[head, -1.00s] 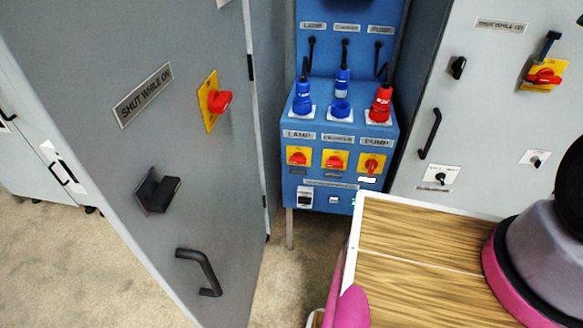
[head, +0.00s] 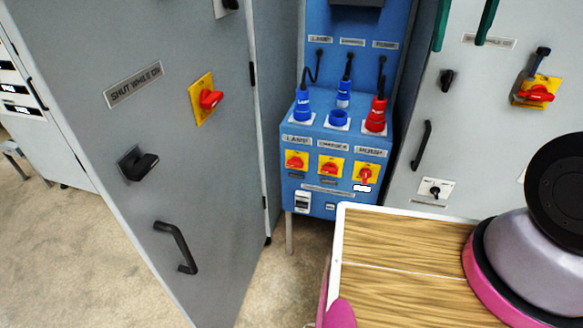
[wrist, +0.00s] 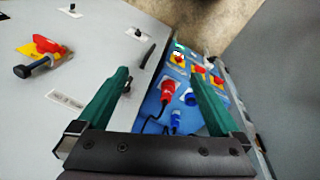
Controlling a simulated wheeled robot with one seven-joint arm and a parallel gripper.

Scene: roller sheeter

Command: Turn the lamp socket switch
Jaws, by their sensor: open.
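The lamp switch (head: 296,162) is a red knob on a yellow plate, leftmost in the row on the blue socket box, under the LAMP label. Its handle looks horizontal. It also shows in the wrist view (wrist: 216,81), close to the right finger. A blue plug (head: 302,106) with a black cable stands in the lamp socket above it. My gripper (head: 460,45) shows as two green fingers at the top right of the head view, in front of the right cabinet. In the wrist view my gripper (wrist: 160,75) is open and empty, its fingers on either side of the plugs, apart from the switch.
Beside the lamp switch are a middle switch (head: 331,167) and a pump switch (head: 367,173). A red plug (head: 376,115) stands at right. A grey cabinet (head: 140,190) with a protruding handle flanks the box at left, another (head: 470,130) at right.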

